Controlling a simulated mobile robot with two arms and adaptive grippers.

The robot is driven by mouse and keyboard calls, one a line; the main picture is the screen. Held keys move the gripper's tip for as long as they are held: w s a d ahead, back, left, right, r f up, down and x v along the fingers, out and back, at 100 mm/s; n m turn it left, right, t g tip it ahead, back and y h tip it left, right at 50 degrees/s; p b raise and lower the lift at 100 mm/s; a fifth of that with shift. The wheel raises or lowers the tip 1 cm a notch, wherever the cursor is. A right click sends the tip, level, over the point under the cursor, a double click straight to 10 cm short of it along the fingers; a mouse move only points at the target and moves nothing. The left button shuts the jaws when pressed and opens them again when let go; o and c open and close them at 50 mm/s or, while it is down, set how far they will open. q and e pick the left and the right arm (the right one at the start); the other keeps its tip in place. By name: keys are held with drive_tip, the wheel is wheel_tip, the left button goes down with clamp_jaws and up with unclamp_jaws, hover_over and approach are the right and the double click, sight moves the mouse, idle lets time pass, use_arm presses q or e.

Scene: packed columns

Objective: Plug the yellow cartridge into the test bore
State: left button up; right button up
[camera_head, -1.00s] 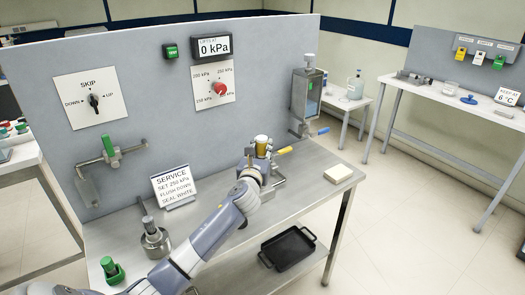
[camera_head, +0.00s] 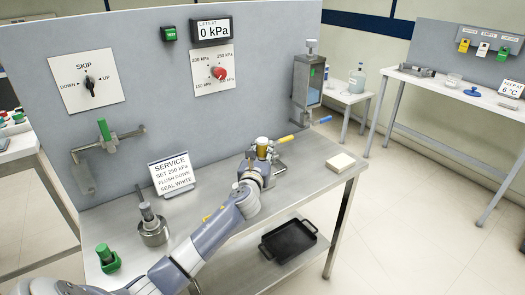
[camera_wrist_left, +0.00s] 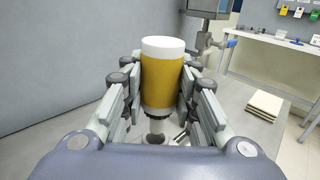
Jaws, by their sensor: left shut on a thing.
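The yellow cartridge (camera_head: 262,145), with a white cap, is upright between the fingers of my left gripper (camera_head: 256,162). In the left wrist view the cartridge (camera_wrist_left: 161,78) stands between both finger pads of the left gripper (camera_wrist_left: 158,98), which is shut on it. Below the cartridge a pale metal post or seat (camera_wrist_left: 155,125) shows in the wrist view. The metal fixture with a yellow lever (camera_head: 284,139) is right by the cartridge. The opening of the test bore is hidden by the cartridge and gripper, so I cannot tell how deep it sits. My right gripper is not in view.
A service sign (camera_head: 170,174) and a metal pot with a post (camera_head: 152,228) stand left of my arm. A green-topped part (camera_head: 106,258) is at the front left. A pale block (camera_head: 340,162) lies at the bench's right. A black tray (camera_head: 288,243) is on the lower shelf.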

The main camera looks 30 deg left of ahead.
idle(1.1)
use_arm(q)
drive_tip(key=shift+r+p, duration=0.1)
drive_tip(key=shift+p, duration=0.5)
idle(0.4)
drive_tip(key=shift+f+b, duration=0.45)
drive_tip(key=shift+f, duration=0.2)
drive_tip(key=shift+s+d, duration=0.1)
idle(0.3)
drive_tip(key=shift+f, duration=0.1)
idle(0.4)
drive_tip(key=shift+p, duration=0.8)
idle(0.8)
